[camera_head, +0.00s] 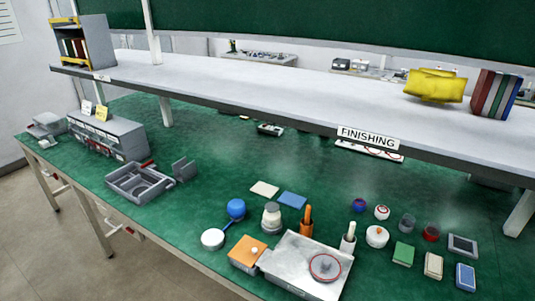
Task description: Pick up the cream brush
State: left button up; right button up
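A cream, upright handle-like thing (348,239), which looks like the cream brush, stands at the back right edge of a grey metal plate or box (290,265) on the green bench. Its lower end is dark; bristles are too small to make out. A similar orange upright thing (306,221) stands to its left at the back of the plate. Neither of my grippers shows in the head view.
The green bench top (230,165) is clear in the middle. A red ring (325,267) lies on the plate. An orange block (247,251), a cream-topped canister (271,216) and a white round lid (376,236) stand nearby. A shelf (250,85) overhangs the back.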

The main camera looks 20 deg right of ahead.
aim_at(352, 226)
jog(key=z, duration=1.25)
